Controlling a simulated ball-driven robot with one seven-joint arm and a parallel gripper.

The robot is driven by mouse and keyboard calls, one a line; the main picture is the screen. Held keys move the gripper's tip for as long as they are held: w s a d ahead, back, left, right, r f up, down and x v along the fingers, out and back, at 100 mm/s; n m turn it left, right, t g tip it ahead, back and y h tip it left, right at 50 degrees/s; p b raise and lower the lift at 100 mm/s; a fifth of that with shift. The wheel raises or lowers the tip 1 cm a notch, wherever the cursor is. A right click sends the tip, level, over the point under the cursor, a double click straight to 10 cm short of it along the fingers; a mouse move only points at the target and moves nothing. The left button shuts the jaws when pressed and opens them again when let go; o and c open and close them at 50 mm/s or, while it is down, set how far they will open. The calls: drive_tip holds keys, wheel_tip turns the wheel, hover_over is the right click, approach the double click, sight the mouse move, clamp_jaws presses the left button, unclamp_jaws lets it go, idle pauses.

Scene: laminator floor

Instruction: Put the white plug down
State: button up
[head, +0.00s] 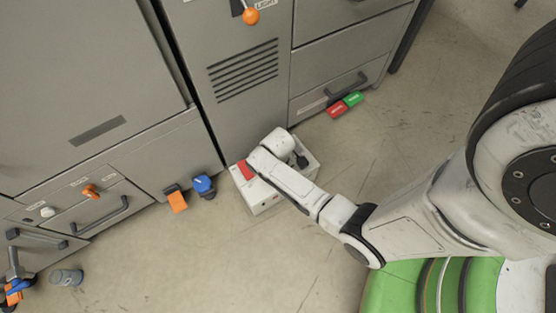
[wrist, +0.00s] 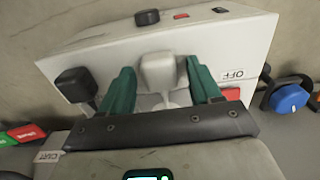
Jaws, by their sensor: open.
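The white plug (wrist: 158,72) is in the wrist view, against the face of a white box (wrist: 95,45). My gripper (wrist: 159,68) is open, with one green finger on each side of the plug. A small gap shows between the plug and each finger. The plug's lower end is partly hidden by the dark bar of my gripper, so I cannot tell how it meets the box. In the head view the box (head: 262,200) stands on the floor by the grey cabinets, and my arm hides the plug and fingertips.
A black plug (wrist: 76,85) is on the box left of my gripper, and a red switch (wrist: 231,94) is to the right. A blue knob-like thing (head: 204,185) and an orange block (head: 177,201) lie left of the box. Red (head: 337,108) and green (head: 354,98) blocks lie beyond it.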

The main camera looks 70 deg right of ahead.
wheel_tip(320, 180, up, 12)
drive_tip(key=p, duration=0.7)
drive_tip(key=s+a+r+n, duration=0.3)
drive_tip(key=a+r, duration=0.1)
drive_tip(key=r, duration=0.4)
drive_tip(key=s+a+r+n+t, duration=0.1)
drive_tip(key=s+a+r+n, duration=0.2)
drive_tip(key=r, duration=0.5)
drive_tip(key=s+a, duration=0.1)
drive_tip(key=a, duration=0.1)
drive_tip(key=shift+s+a+r, duration=0.15)
drive_tip(key=shift+s+a, duration=0.1)
drive_tip(key=shift+a, duration=0.05)
